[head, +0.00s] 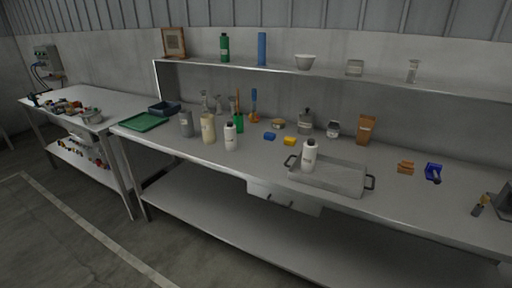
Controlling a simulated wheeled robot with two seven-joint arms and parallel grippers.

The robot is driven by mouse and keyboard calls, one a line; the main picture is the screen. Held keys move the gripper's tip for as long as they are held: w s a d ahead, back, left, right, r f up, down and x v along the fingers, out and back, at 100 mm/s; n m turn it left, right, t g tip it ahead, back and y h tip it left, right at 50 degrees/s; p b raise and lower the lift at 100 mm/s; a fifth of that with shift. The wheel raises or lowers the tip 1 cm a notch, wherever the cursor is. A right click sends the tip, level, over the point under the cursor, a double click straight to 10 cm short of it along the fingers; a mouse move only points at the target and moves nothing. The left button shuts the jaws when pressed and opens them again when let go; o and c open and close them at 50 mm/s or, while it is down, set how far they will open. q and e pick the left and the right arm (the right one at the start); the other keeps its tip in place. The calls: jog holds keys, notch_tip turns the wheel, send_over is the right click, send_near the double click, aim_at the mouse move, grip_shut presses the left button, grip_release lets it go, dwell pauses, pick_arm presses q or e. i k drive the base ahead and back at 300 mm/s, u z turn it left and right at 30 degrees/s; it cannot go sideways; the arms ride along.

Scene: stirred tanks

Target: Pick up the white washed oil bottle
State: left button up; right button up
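Two white bottles with dark caps stand upright in the head view. One white bottle (230,138) is on the workbench near its front edge, left of centre. The other white bottle (309,158) stands at the left end of a grey tray (340,177) with dark handles. A cream bottle (208,130) stands just left of the first one. The labels are too small to read, so I cannot tell which is the washed oil bottle. Neither of my grippers is in view.
The metal workbench (240,164) has a raised shelf (330,76) along its back. A grey container (186,123), a green cup (238,122), sponges and a brown bag (365,130) stand nearby. A green tray (144,122) is at the left. The floor in front is clear.

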aim_at(229, 129)
jog(key=z, duration=0.4)
jog(key=k, duration=0.95)
jog(key=u, duration=0.25)
jog(key=i, duration=0.55)
jog(key=u, duration=0.8)
jog(key=i, duration=0.75)
jog(key=z, duration=0.2)
